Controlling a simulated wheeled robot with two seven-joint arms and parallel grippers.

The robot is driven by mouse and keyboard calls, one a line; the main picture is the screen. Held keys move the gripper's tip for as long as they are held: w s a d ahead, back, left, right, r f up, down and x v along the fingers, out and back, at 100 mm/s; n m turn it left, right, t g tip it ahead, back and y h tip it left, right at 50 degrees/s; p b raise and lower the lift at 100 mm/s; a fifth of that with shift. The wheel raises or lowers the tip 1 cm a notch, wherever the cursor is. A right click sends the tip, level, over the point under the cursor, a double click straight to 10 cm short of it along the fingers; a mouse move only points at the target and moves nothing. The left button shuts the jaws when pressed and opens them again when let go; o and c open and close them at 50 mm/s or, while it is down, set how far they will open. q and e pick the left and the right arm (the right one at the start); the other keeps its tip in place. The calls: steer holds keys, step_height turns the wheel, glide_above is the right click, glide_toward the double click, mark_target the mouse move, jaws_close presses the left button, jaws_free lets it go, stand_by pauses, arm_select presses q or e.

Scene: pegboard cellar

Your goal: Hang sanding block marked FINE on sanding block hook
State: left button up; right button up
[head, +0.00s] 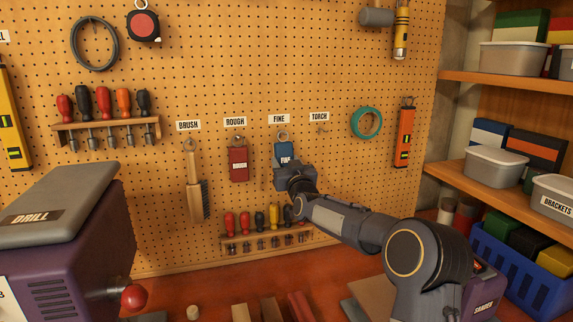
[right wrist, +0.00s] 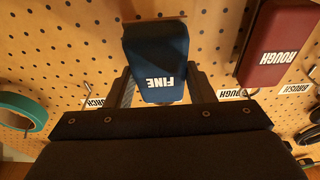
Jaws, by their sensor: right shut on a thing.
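The blue sanding block marked FINE (head: 284,150) is upright against the pegboard, right under the FINE label (head: 279,119). A ring shows at its top, at the height of the hook; I cannot tell whether the hook passes through it. My right gripper (head: 286,172) is shut on the block's lower part. In the right wrist view the block (right wrist: 155,50) appears upside down, between the two fingers of my right gripper (right wrist: 162,90). My left gripper is out of view.
A red ROUGH block (head: 238,163) hangs just left, and a brush (head: 194,188) beyond it. The TORCH hook (head: 320,130) at right is empty. A teal tape roll (head: 366,122) hangs further right. A screwdriver rack (head: 268,240) is below; a purple drill case (head: 70,235) stands left.

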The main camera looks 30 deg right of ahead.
steer(key=o, duration=1.4)
steer(key=shift+o, duration=0.2)
steer(key=shift+s+a+f+b, duration=0.1)
steer(key=shift+s+f+b, duration=0.1)
steer(key=shift+s+b, duration=0.15)
steer(key=s+a+f+g+y+b, duration=0.1)
steer(key=s+a+f+g, duration=0.3)
steer(key=s, duration=1.1)
steer(key=s+a+f+g+y+b, duration=0.1)
steer(key=s+a+f+g+y, duration=0.3)
steer(key=s+a+f, duration=0.6)
steer(key=s+a+f+g+y+b, duration=0.1)
steer(key=s+a+f+g+y, duration=0.2)
steer(key=s, duration=1.8)
steer(key=a+f+g, duration=0.3)
steer(key=a+f, duration=0.2)
steer(key=f, duration=0.2)
steer(key=shift+s+n, duration=0.25)
steer(key=shift+n, duration=0.15)
steer(key=shift+a, duration=0.1)
